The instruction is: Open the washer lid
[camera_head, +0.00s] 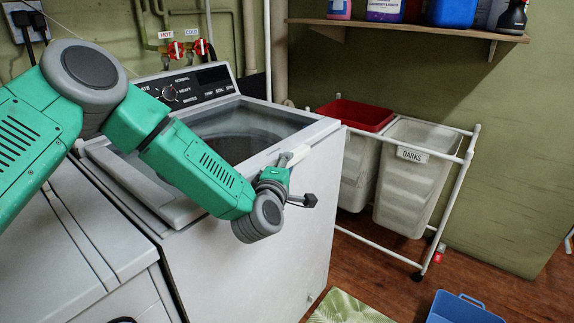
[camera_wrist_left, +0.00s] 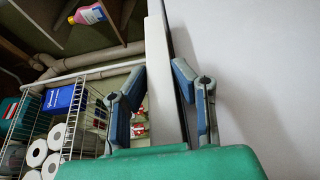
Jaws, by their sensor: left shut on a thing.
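The white washer (camera_head: 262,240) stands in the middle of the head view, with its control panel at the back. Its lid, with a dark glass window (camera_head: 235,128), lies flat or nearly flat on top; I cannot tell whether its front edge is slightly raised. My left gripper (camera_head: 288,168) is at the front right part of the lid, partly hidden by its own wrist. In the left wrist view, the fingers of my left gripper (camera_wrist_left: 160,82) are on both sides of a white edge (camera_wrist_left: 158,50), shut on it. A dark gap runs beside that edge. My right gripper is not in view.
A second white appliance (camera_head: 60,245) stands left of the washer. A rolling frame with hampers (camera_head: 412,180) is to the right. A shelf (camera_head: 410,28) with bottles hangs above. A blue basket (camera_head: 460,308) and a green mat (camera_head: 345,308) lie on the floor.

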